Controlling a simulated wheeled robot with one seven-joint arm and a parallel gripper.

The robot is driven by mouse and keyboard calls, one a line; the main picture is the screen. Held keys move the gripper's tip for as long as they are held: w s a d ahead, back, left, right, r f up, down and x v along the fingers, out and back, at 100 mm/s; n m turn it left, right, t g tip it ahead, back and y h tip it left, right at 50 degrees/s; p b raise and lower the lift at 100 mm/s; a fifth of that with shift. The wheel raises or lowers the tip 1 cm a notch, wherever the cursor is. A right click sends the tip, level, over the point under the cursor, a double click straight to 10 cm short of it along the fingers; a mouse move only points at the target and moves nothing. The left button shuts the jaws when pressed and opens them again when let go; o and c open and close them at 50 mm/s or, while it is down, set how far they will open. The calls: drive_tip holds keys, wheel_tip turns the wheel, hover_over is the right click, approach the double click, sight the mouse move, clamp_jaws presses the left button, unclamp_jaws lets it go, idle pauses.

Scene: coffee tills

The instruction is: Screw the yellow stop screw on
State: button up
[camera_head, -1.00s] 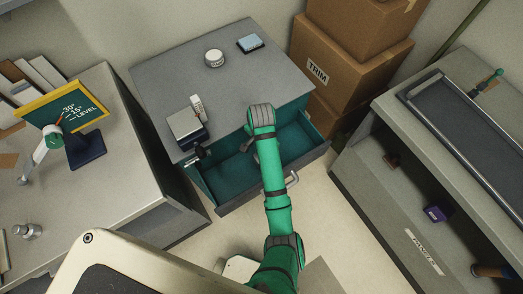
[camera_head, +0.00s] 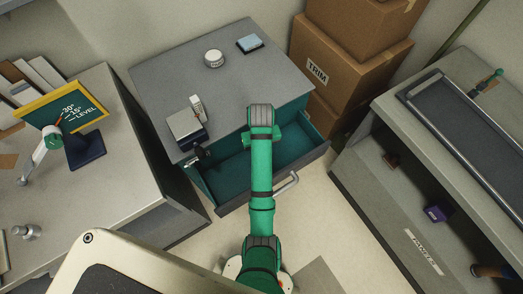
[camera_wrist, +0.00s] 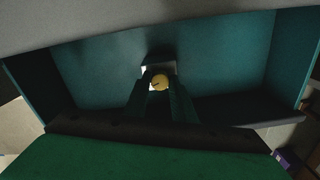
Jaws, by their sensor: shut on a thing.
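The yellow stop screw (camera_wrist: 160,82) shows as a small round yellow head between my fingers in the wrist view. My gripper (camera_wrist: 160,90) is shut on it, over the teal inside of the open drawer (camera_head: 228,182). A pale patch and a dark shape lie just behind the screw in the wrist view; I cannot tell what they are. In the head view my green arm reaches over the drawer and hides the fingertips and the screw. At the left stands an angle board (camera_head: 85,103) marked 30°, 15° and LEVEL, with a pale, green-capped arm (camera_head: 50,143) in front of it.
The grey cabinet top (camera_head: 165,80) carries a white tin (camera_head: 214,58), a blue-topped block (camera_head: 250,44) and a boxy device (camera_head: 187,124). Cardboard boxes (camera_head: 340,80) stand behind it. A grey bench (camera_head: 130,190) is on the left and a shelf unit (camera_head: 365,170) on the right.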

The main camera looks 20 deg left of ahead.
drive_tip(key=shift+r+m, duration=0.1)
drive_tip(key=shift+m, duration=0.2)
drive_tip(key=o, duration=0.9)
